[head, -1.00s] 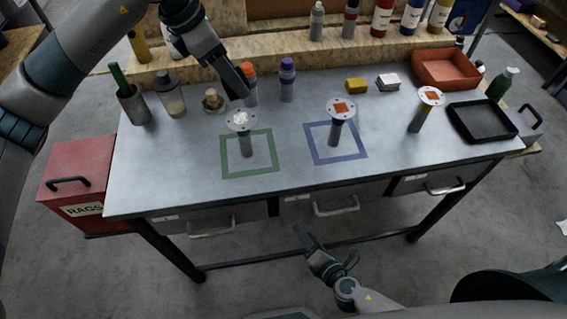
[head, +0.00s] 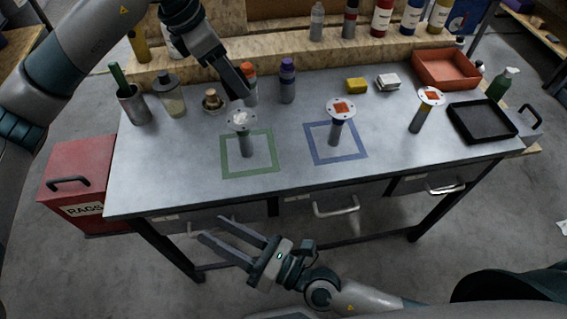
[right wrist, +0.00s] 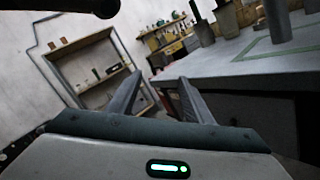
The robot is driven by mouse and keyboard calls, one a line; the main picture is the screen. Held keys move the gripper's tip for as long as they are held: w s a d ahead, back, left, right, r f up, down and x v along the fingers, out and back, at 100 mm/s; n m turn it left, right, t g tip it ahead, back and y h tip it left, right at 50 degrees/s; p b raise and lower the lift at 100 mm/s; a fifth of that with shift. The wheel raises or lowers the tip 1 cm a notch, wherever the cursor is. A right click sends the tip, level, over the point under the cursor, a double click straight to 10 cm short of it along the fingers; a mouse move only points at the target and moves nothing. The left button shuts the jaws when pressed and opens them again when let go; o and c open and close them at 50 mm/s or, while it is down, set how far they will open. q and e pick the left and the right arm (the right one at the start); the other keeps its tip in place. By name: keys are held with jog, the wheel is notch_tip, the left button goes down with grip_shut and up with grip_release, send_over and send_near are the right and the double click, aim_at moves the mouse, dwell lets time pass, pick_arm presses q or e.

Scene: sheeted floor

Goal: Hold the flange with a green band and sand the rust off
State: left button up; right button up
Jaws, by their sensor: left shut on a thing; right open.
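A round flange (head: 241,121) on a grey stem stands upright inside the green square outline; its top has a pale patch, and I cannot make out a green band. My left gripper (head: 243,94) comes down from above at its rear edge and is shut on it; the contact is hard to see. A second flange (head: 341,108) with an orange rust patch stands in the blue square. A third flange (head: 431,96), also orange on top, stands at the right. My right gripper (head: 226,243) is open and empty, below the table's front edge; its fingers show in the right wrist view (right wrist: 158,98).
A wooden-knobbed piece in a small dish (head: 212,101) sits behind the left flange. An orange-capped bottle (head: 249,70) and a purple-capped one (head: 288,80) stand behind. A yellow block (head: 357,86), a red tray (head: 446,68) and a black tray (head: 482,121) lie right. The front tabletop is clear.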

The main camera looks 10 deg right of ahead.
jog(key=w+d+n, duration=0.1)
jog(key=w+d, duration=0.1)
jog(key=w+d+n+h, duration=0.1)
jog(key=w+d, duration=0.2)
jog(key=w+d+n, duration=0.1)
jog(key=w+d, duration=0.1)
jog(key=w, duration=0.1)
jog(key=shift+w+d+f+t, duration=0.1)
jog(key=shift+w+d+t, duration=0.05)
jog(key=shift+w+t, duration=0.15)
jog(key=n+h, duration=0.2)
send_near(250, 145)
jog(key=shift+s+d+f+t, duration=0.15)
jog(key=shift+s+f+t, duration=0.15)
jog(key=shift+t, duration=0.1)
jog(key=shift+w, duration=0.15)
jog(key=x, duration=1.2)
grip_shut()
grip_release()
